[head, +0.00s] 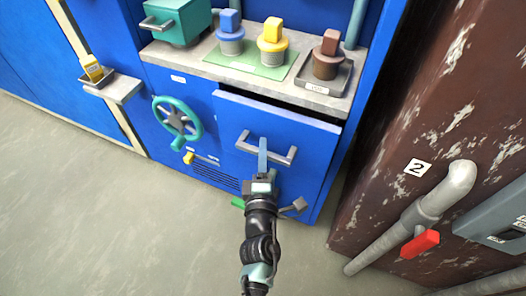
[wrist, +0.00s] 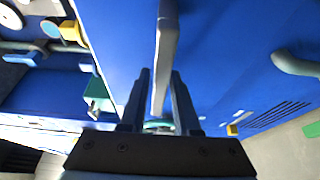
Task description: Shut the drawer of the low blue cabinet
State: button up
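The low blue cabinet (head: 165,75) has a wide blue drawer (head: 230,110) in its front. The drawer stands out a little, with a dark gap along its top edge under the worktop. A grey bar handle (head: 286,160) is fixed across the drawer front. My gripper (head: 263,150) reaches the handle's middle. In the wrist view, the handle bar (wrist: 166,50) lies between the two fingers of my gripper (wrist: 160,90), which are close together on either side of it. The inside of the drawer is hidden.
On the worktop (head: 205,60) are a teal box (head: 178,22), blue, yellow and brown knobbed pieces. A teal handwheel (head: 178,122) sits left of the drawer. A rusty brown cabinet (head: 400,110) with a grey pipe (head: 425,215) and red lever (head: 420,243) stands right. Floor is clear at left.

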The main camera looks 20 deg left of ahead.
grip_shut()
dwell(1.1)
